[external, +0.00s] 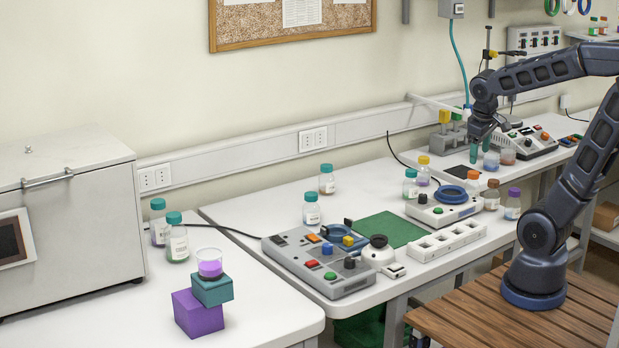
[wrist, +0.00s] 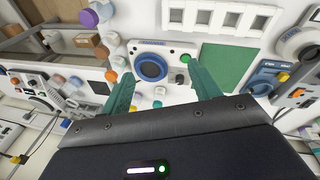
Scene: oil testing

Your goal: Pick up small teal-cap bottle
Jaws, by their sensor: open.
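Several bottles with teal caps stand on the benches; I cannot tell which one is meant. One (external: 410,187) stands behind the blue-ring device, beside a yellow-cap bottle (external: 423,171). Two more, a rear one (external: 327,180) and a nearer one (external: 312,210), stand left of the green mat. Another pair, one in front (external: 177,240) and one behind (external: 158,222), stands beside the grey box. My gripper (external: 480,155) is open and empty above the right bench. In the wrist view its teal fingers (wrist: 160,68) are spread above the blue-ring device.
The blue-ring device (external: 450,206) has orange-, brown- and purple-cap bottles around it. A control panel (external: 320,262) and white slotted rack (external: 446,241) stand near the front edge. A green mat (external: 395,230) lies between. A purple block (external: 198,314) carries a teal block and cup.

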